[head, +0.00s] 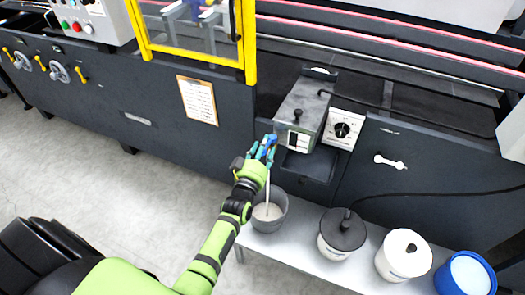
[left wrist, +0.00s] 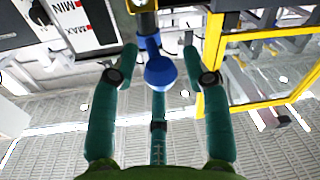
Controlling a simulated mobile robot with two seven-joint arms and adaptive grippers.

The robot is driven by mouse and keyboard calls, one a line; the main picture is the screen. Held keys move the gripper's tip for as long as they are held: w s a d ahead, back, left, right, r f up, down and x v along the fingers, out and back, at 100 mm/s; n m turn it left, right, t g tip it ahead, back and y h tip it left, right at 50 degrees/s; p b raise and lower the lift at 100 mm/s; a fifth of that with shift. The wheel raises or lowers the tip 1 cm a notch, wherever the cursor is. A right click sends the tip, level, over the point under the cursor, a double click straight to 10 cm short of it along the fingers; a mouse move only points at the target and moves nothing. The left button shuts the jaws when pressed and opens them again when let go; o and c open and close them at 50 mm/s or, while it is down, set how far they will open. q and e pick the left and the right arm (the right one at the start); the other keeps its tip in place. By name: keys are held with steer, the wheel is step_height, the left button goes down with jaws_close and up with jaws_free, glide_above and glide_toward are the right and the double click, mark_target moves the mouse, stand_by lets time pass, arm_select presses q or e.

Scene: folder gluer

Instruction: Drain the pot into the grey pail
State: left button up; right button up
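The pot (head: 302,108) is a grey box with a black knob on its lid and a level window, mounted on the machine's front. A blue drain lever (left wrist: 160,70) with a rounded end hangs between the fingers of my left gripper (left wrist: 160,62). The fingers are open around it, with small gaps on both sides. In the head view my left gripper (head: 265,148) is at the pot's lower left and hides the outlet. A thin pale stream falls below it into the grey pail (head: 280,222), which holds some pale liquid. My right gripper is out of view.
A light bench (head: 300,254) carries the pail, a pot with a dark lid (head: 342,232), a white lidded pot (head: 402,254) and a blue tub (head: 466,274). A dial panel (head: 343,130) is right of the pot. A yellow-framed guard (head: 249,40) stands up left.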

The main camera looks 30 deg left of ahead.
arm_select(q)
steer(key=shift+s+f, duration=0.1)
steer(key=shift+f, duration=0.15)
steer(key=shift+s+f, duration=0.15)
steer(key=shift+s, duration=0.1)
steer(key=s+d, duration=0.1)
steer(key=s, duration=1)
steer(key=shift+s+d, duration=0.2)
steer(key=shift+d, duration=0.15)
